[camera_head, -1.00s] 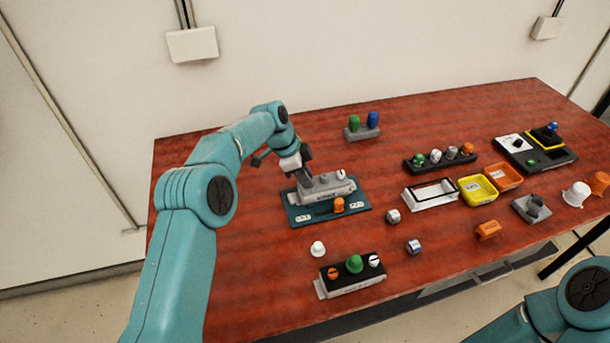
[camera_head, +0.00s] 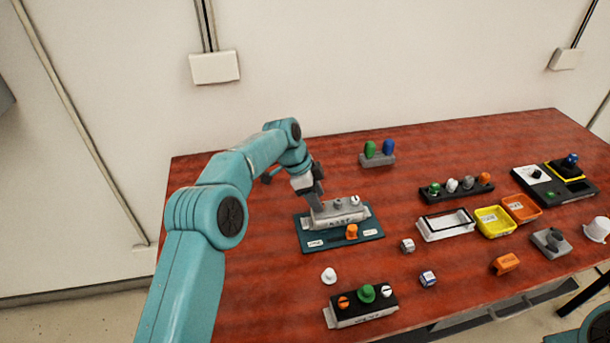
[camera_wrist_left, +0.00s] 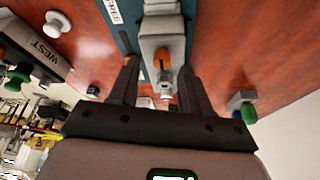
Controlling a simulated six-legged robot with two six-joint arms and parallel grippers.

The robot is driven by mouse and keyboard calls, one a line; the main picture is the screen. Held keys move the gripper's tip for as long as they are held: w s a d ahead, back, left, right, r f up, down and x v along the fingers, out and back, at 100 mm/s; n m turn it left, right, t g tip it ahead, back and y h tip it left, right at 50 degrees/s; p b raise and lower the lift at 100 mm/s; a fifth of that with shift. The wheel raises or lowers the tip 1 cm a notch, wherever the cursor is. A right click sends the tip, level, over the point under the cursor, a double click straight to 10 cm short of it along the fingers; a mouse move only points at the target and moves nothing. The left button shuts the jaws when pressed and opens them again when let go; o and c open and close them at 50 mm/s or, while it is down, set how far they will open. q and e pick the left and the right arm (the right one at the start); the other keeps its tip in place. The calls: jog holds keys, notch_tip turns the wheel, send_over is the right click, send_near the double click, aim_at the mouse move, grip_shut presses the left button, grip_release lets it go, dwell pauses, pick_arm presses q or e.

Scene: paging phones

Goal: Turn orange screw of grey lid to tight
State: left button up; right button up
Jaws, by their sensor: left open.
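The grey lid (camera_head: 345,216) is a long block lying on a teal board (camera_head: 310,234), with a grey knob and a white knob showing on top. In the left wrist view, the lid's near end (camera_wrist_left: 152,45) carries the orange screw (camera_wrist_left: 163,56). My left gripper (camera_head: 315,199) points down at the lid's left end and hides that screw in the head view. In the left wrist view my left gripper (camera_wrist_left: 159,68) is open, with a finger on each side of the screw; I cannot tell whether either touches it. My right gripper is out of view.
An orange knob (camera_head: 352,231) stands on the board in front of the lid. A black block (camera_head: 362,308) with orange, green and white knobs and a white cap (camera_head: 329,274) are nearer. Green and blue knobs (camera_head: 378,152) stand behind. Yellow (camera_head: 495,222) and orange trays are right.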

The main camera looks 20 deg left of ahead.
pick_arm(q)
jog(key=p+v, duration=0.2)
jog(key=v, duration=1.2)
jog(key=shift+f, duration=0.1)
jog(key=shift+s, duration=0.1)
